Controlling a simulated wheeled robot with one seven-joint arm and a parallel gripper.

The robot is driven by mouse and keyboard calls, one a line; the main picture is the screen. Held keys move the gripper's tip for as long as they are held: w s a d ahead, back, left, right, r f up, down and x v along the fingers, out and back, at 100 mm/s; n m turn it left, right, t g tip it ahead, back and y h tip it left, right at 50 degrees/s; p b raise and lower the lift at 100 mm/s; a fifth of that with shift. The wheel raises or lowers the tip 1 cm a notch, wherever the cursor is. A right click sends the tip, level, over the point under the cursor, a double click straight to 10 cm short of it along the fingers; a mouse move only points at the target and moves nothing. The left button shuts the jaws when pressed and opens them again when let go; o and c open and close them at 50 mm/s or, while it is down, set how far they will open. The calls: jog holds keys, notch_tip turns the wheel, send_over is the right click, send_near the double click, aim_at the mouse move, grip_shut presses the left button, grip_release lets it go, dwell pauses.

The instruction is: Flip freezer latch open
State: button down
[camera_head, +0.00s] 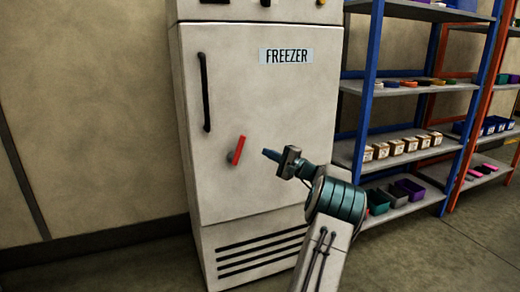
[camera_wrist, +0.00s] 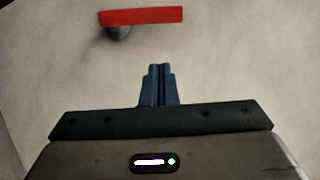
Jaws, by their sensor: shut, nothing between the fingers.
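The freezer (camera_head: 260,180) is a tall off-white cabinet with a "FREEZER" label and a black vertical handle (camera_head: 204,92) at the door's left. The red latch (camera_head: 238,150) stands on the door below the handle, nearly upright and tilted slightly right. In the wrist view the red latch (camera_wrist: 140,16) lies across the top, with its grey round pivot below its left part. My gripper (camera_head: 268,153) is shut and empty, just right of the latch and apart from it. Its blue fingertips (camera_wrist: 159,72) point toward the latch in the wrist view. The freezer door looks closed.
A blue-framed shelf (camera_head: 368,85) stands close to the freezer's right, holding small boxes (camera_head: 396,147) and coloured bins (camera_head: 409,189). An orange-framed shelf (camera_head: 480,110) is further right. The floor (camera_head: 110,265) at the left front is clear.

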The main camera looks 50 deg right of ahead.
jog(key=s+f, duration=0.1)
jog(key=s, duration=0.6)
jog(key=shift+d+p, duration=0.15)
jog(key=shift+p, duration=0.3)
jog(key=shift+w+f, duration=0.1)
